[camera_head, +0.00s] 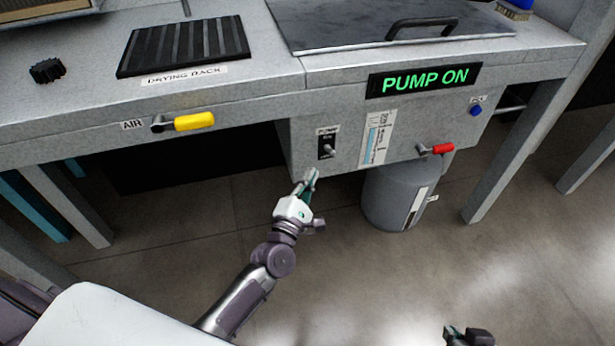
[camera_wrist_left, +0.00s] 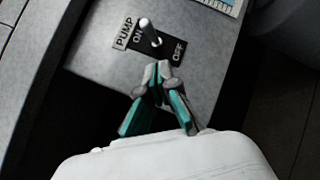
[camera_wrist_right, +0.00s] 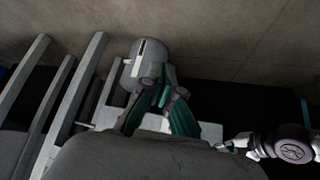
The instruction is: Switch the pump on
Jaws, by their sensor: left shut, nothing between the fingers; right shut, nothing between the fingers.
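The pump switch (camera_head: 327,148) is a metal toggle on a black plate on the front panel, and it also shows in the left wrist view (camera_wrist_left: 150,34), where the plate reads PUMP, ON and OFF. The lever leans toward the ON side. A display (camera_head: 424,80) on the panel reads PUMP ON in green. My left gripper (camera_head: 310,176) is shut and empty, just below the switch plate. In the left wrist view its fingertips (camera_wrist_left: 157,68) are close to the OFF end, apart from the lever as far as I can tell. My right gripper (camera_wrist_right: 155,80) is shut and empty, away from the panel.
A yellow AIR handle (camera_head: 193,121) sits left of the switch. A red valve handle (camera_head: 442,149), a blue button (camera_head: 475,110) and a level gauge (camera_head: 377,138) are to the right. A grey tank (camera_head: 392,195) hangs below. The floor in front is clear.

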